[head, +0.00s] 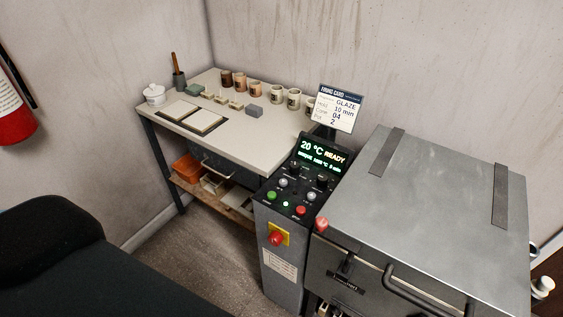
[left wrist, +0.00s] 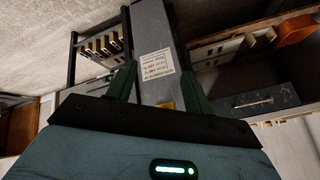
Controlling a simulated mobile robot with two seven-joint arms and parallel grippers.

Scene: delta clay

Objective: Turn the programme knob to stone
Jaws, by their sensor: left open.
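The control pedestal (head: 277,275) stands left of the kiln, with a lit display (head: 320,151) reading 20 °C READY and a smaller line below. Under the display are dark knobs (head: 322,181) and grey knobs (head: 283,182). Which one is the programme knob and where it points are too small to tell. My right gripper is not in view.
The kiln (head: 430,190) fills the right, with a front handle (head: 415,295). A red stop button (head: 277,238) sits on the pedestal's front. A worktable (head: 250,145) with cups and blocks stands behind. A red extinguisher (head: 14,120) hangs at left. Floor is free before the table.

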